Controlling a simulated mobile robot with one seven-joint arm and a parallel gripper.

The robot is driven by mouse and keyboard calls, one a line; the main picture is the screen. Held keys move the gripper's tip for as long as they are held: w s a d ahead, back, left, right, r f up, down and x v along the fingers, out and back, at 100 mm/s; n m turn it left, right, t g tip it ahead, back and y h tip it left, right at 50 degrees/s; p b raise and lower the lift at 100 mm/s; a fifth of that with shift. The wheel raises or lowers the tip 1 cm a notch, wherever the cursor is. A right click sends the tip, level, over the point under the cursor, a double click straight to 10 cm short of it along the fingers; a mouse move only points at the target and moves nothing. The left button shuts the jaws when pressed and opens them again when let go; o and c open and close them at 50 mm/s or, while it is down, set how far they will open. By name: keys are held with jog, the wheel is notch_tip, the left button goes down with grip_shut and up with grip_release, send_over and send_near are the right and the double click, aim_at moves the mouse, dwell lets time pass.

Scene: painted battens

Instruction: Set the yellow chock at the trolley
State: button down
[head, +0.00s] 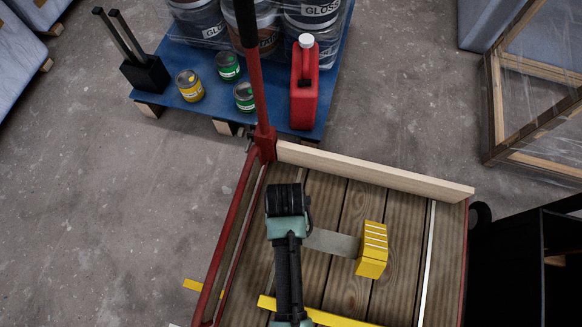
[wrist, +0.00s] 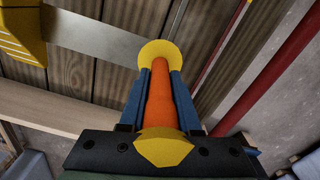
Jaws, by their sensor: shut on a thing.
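The yellow chock (head: 372,250), with pale stripes on its face, shows over the trolley's plank deck (head: 404,235). A flat grey plate (head: 330,243) runs from it to my gripper (head: 287,205). In the wrist view my gripper (wrist: 155,95) has its blue fingers on either side of an orange grip (wrist: 160,95) with yellow ends. The grey plate (wrist: 95,38) leads from this grip to the chock (wrist: 22,32), cut off at the top left. I cannot tell whether the chock touches the deck. The trolley has a red frame.
A pale batten (head: 375,171) lies along the trolley's far edge. A yellow strip (head: 325,315) crosses near my arm. Beyond stands a blue pallet (head: 210,108) with tins, tubs and a red can (head: 304,90). A wooden frame (head: 535,90) stands right.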

notch_tip(320, 180, down, 8)
jog(key=b, duration=0.3)
jog(key=shift+w+r+b, duration=0.1)
jog(key=shift+r+b, duration=0.15)
jog(key=shift+b, duration=0.05)
jog(key=shift+f, duration=0.15)
jog(key=c, duration=0.6)
grip_release()
notch_tip(320, 180, up, 12)
jog(key=p, duration=0.6)
jog(key=shift+r, duration=0.2)
